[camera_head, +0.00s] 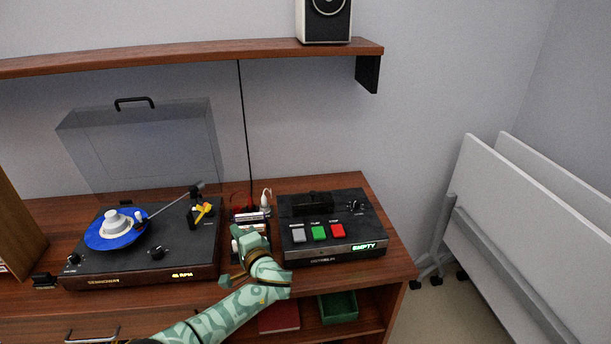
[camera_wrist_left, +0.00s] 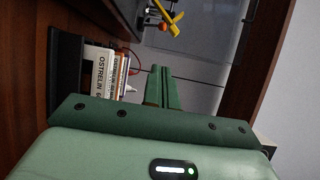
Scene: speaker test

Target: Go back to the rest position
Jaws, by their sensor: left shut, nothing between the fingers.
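My left arm comes in from the bottom of the head view. Its pale green gripper (camera_head: 243,238) is over the front of the cabinet top, between the record player (camera_head: 150,262) and the black box with buttons (camera_head: 325,205). In the left wrist view the two green fingers of the gripper (camera_wrist_left: 160,72) lie together with nothing between them. My right gripper is in neither view.
A blue record (camera_head: 100,240) lies on the player under a raised clear lid (camera_head: 150,150). Cassette-like cases (camera_wrist_left: 98,82) stand close to the left gripper. A shelf (camera_head: 190,57) with a speaker (camera_head: 324,20) hangs above. White folded tables (camera_head: 520,230) stand right.

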